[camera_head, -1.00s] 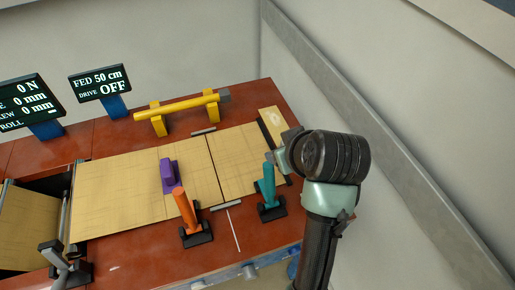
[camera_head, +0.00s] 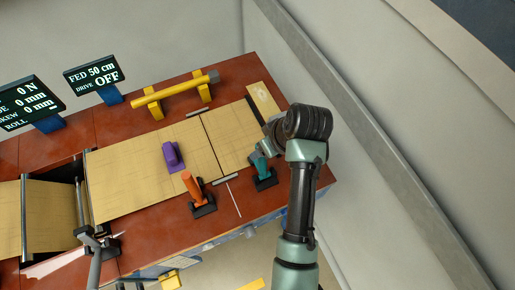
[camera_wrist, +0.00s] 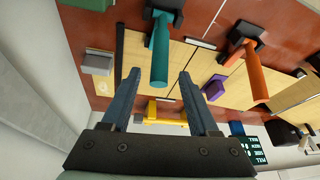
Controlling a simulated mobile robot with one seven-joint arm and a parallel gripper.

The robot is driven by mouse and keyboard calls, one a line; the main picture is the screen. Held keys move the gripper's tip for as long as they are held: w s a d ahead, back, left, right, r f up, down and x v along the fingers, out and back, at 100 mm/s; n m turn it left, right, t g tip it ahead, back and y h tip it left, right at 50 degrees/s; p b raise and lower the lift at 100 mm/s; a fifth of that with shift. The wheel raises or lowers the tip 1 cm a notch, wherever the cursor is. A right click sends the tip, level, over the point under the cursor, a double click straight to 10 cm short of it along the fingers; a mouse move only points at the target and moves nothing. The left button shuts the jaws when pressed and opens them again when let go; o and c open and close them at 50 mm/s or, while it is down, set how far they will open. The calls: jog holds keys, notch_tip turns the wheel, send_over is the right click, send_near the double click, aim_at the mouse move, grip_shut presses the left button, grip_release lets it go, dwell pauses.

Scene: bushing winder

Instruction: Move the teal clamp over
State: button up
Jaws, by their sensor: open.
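The teal clamp (camera_head: 264,178) stands at the front right of the red-brown table, on a black base, with its handle up. My gripper (camera_head: 262,148) is close above it and hides the top of its handle in the head view. In the wrist view the clamp's teal handle (camera_wrist: 160,50) points toward the gap between the two fingertips of my gripper (camera_wrist: 159,74). The fingers are apart, one on each side of the handle's line, with nothing held. I cannot tell whether the handle end is between the tips or just beyond them.
An orange clamp (camera_head: 195,188) stands to the left, with a purple block (camera_head: 173,156) on the tan sheet (camera_head: 125,182) behind it. A yellow bar (camera_head: 175,91) on stands is at the back. Two display screens (camera_head: 93,75) stand at the back left. A wall is on the right.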

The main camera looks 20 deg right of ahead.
jog(key=x, duration=0.7)
jog(key=shift+p, duration=0.3)
grip_shut()
dwell(1.1)
